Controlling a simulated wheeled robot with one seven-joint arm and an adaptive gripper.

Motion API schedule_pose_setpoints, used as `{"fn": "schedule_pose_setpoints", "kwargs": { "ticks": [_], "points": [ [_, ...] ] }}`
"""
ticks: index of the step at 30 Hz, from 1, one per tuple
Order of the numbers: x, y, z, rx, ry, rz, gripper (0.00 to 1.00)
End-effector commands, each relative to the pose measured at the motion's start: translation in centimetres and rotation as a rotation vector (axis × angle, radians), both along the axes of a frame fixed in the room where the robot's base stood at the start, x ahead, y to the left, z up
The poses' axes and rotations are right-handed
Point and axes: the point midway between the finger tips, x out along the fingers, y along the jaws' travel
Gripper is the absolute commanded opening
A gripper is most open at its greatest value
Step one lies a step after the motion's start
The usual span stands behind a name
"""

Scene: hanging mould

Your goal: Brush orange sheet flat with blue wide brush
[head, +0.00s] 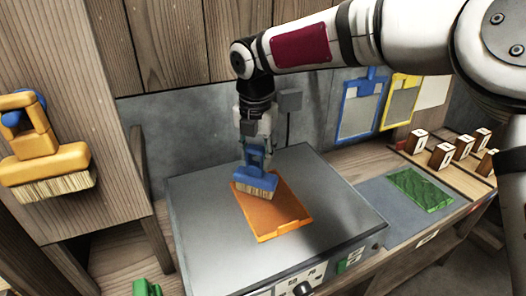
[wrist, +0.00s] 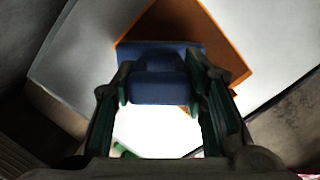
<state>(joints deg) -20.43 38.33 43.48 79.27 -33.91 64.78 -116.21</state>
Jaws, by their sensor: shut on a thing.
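The orange sheet (head: 276,215) lies on the grey metal plate of a box-shaped unit, and it also shows in the wrist view (wrist: 215,32). The blue wide brush (head: 257,181) stands with its bristles down at the sheet's far end. I cannot tell whether the bristles press on the sheet. My gripper (head: 255,142) points down and is shut on the brush's handle. In the wrist view the brush's blue body (wrist: 160,88) sits between my two fingers (wrist: 160,95). The brush hides part of the sheet's far edge.
The unit's metal plate (head: 200,215) has free room around the sheet. An orange brush (head: 45,160) hangs on a wooden panel at left. Blue (head: 361,105) and yellow (head: 400,100) frames lean at the back. A green textured sheet (head: 422,190) and several wooden blocks (head: 442,157) are at right.

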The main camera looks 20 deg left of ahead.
Motion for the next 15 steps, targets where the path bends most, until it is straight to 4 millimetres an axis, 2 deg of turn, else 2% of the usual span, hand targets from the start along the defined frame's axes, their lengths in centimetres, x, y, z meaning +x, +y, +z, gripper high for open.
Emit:
{"fn": "schedule_pose_setpoints", "kwargs": {
  "ticks": [7,15],
  "points": [
    [-1.4,1.2,0.0,0.001,0.001,0.001,0.00],
    [-0.8,2.0,0.0,0.001,0.000,0.000,0.00]
  ]
}}
